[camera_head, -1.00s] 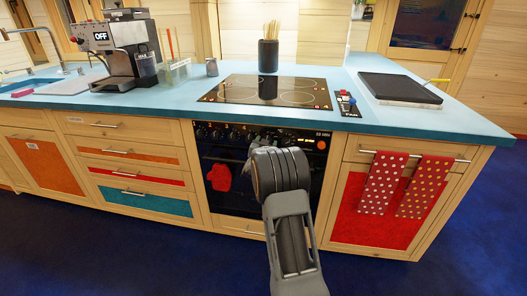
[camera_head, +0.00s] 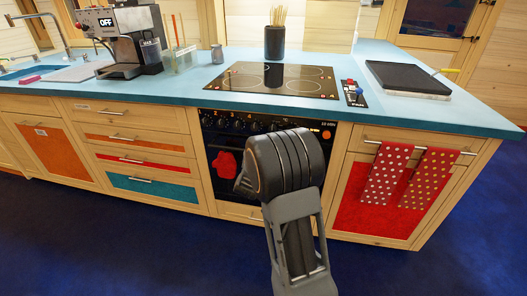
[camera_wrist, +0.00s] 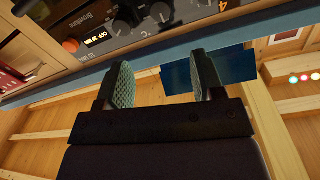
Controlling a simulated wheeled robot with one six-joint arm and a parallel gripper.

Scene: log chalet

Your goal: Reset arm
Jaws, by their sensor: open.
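My gripper (camera_wrist: 163,88) shows in the wrist view with its two textured finger pads apart and nothing between them. Beyond it are the oven's control knobs (camera_wrist: 141,20) and the blue counter edge (camera_wrist: 170,47); the view is tilted. In the head view my arm is folded in front of the oven (camera_head: 228,150), and its thick dark joint hides part of the oven door.
The blue counter (camera_head: 205,92) carries a coffee machine (camera_head: 128,45), a cooktop (camera_head: 300,80), a utensil pot (camera_head: 274,42), a small switch panel (camera_head: 353,93) and a black griddle (camera_head: 405,77). Dotted towels (camera_head: 386,175) hang at the right. The blue floor in front is clear.

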